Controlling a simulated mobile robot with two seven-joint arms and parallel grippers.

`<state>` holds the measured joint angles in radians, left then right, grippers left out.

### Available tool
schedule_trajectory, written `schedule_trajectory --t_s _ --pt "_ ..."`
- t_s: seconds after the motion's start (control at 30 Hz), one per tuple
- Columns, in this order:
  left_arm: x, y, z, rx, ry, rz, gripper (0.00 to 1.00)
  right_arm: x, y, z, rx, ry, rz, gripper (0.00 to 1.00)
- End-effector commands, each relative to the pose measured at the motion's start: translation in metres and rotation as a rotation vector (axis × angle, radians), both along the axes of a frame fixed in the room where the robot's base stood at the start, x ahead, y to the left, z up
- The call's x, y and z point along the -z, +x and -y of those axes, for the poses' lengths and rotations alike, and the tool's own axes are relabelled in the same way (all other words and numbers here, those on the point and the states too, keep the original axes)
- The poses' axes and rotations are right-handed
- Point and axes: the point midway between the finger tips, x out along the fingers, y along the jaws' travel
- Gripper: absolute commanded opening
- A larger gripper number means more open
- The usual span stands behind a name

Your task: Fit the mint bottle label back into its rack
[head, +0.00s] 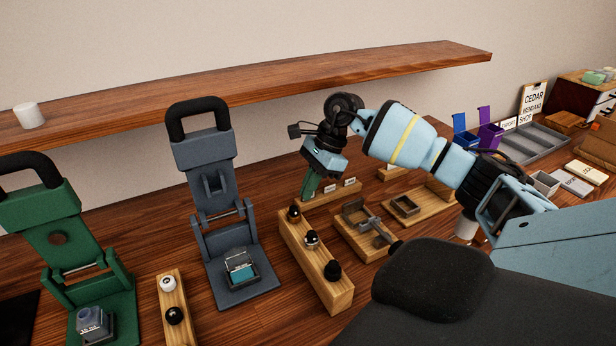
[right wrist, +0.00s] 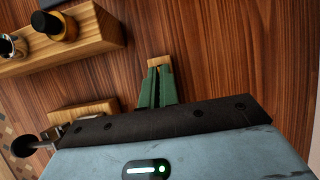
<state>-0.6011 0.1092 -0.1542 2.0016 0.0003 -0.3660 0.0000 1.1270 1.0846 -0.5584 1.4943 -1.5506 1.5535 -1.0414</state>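The light wooden label rack (head: 330,197) stands on the bench below the shelf, with small white labels (head: 349,182) upright along it. Their print is too small to read, so I cannot tell which is the mint label. My right gripper (head: 306,194) points down at the rack's left end. In the right wrist view its green fingers (right wrist: 156,85) are close together, over a piece of pale wood (right wrist: 160,62) that shows at their tips. Whether a thin label is between them is hidden. My left gripper is out of view.
A grey press (head: 208,160) and a green press (head: 60,235) stand left. The shelf (head: 250,83) overhangs behind.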

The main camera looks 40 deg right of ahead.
Motion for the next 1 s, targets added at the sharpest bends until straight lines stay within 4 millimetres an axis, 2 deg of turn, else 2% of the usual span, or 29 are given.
schedule_trajectory --t_s 0.3,0.5,0.77,0.87,1.0 --pt "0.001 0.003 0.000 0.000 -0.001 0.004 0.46 0.004 0.000 0.000 0.000 -0.001 -0.001 0.00" --pt "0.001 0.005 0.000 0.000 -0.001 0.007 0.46 0.004 0.000 0.000 0.000 -0.001 -0.002 0.27" --pt "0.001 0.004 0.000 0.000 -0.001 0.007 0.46 0.002 0.000 0.001 0.000 0.000 0.001 0.28" --pt "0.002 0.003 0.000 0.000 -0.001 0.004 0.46 -0.004 0.000 0.004 0.002 -0.001 0.002 0.28" --pt "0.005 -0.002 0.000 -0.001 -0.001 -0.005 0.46 -0.022 -0.003 0.012 0.003 -0.001 0.003 0.28"
